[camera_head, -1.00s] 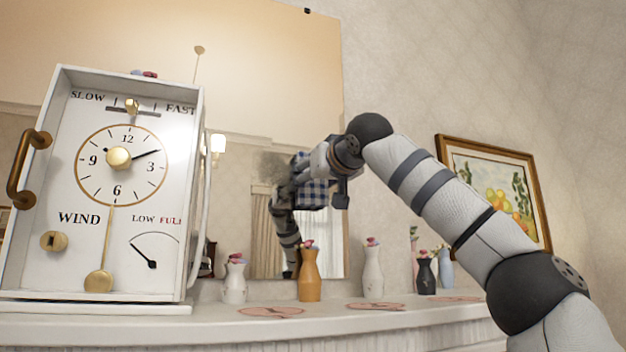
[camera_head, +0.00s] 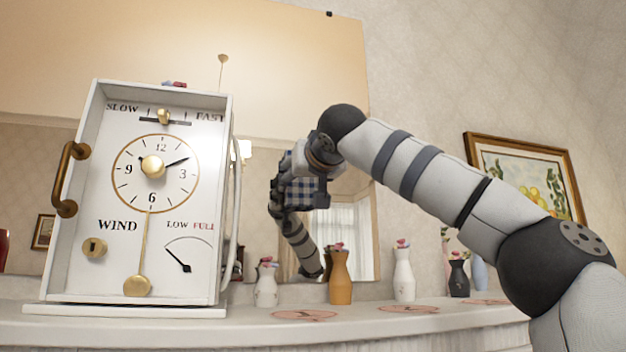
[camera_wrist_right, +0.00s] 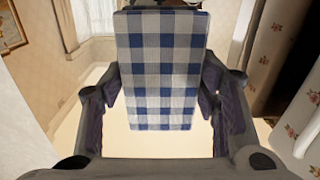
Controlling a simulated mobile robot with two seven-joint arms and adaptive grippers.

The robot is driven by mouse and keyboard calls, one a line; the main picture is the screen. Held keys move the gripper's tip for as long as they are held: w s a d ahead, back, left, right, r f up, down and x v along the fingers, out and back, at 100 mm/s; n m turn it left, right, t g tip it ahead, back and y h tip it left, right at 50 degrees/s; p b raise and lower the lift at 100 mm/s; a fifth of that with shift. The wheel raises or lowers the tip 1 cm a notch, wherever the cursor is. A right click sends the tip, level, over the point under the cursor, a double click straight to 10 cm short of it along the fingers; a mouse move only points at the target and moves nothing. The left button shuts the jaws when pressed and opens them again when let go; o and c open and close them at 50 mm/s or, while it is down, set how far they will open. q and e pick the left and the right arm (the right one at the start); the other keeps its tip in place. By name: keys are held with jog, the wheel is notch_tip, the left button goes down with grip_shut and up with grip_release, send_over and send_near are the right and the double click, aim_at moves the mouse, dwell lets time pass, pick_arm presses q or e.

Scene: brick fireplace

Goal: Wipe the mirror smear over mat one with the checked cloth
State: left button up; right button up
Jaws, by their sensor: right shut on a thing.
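The blue-and-white checked cloth (camera_head: 300,192) is held in my right gripper (camera_head: 304,178), up against or very near the mirror (camera_head: 300,75); contact cannot be told. In the right wrist view the cloth (camera_wrist_right: 160,70) fills the space between the fingers of the gripper (camera_wrist_right: 165,95), which are shut on it. The grey smear is not visible now; the cloth and gripper cover that part of the glass. A flat pinkish mat (camera_head: 305,315) lies on the mantel below the cloth; its marking is too small to read. My left gripper is not in view.
A large white clock (camera_head: 150,200) stands left on the mantel (camera_head: 250,330). A framed picture (camera_head: 530,185) hangs right.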

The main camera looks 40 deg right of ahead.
jog(key=w+a, duration=0.1)
jog(key=a, duration=0.2)
jog(key=shift+w, duration=0.35)
jog(key=shift+r, duration=0.95)
jog(key=shift+s+d, duration=2.9)
jog(key=shift+d, duration=2.5)
jog(key=shift+w+a, duration=0.95)
jog(key=shift+a, duration=0.85)
jog(key=shift+w+a, duration=0.95)
jog(key=shift+a, duration=0.8)
jog(key=shift+w+a, duration=0.95)
jog(key=shift+a, duration=0.85)
jog(key=shift+v, duration=2.95)
jog(key=shift+d, duration=0.1)
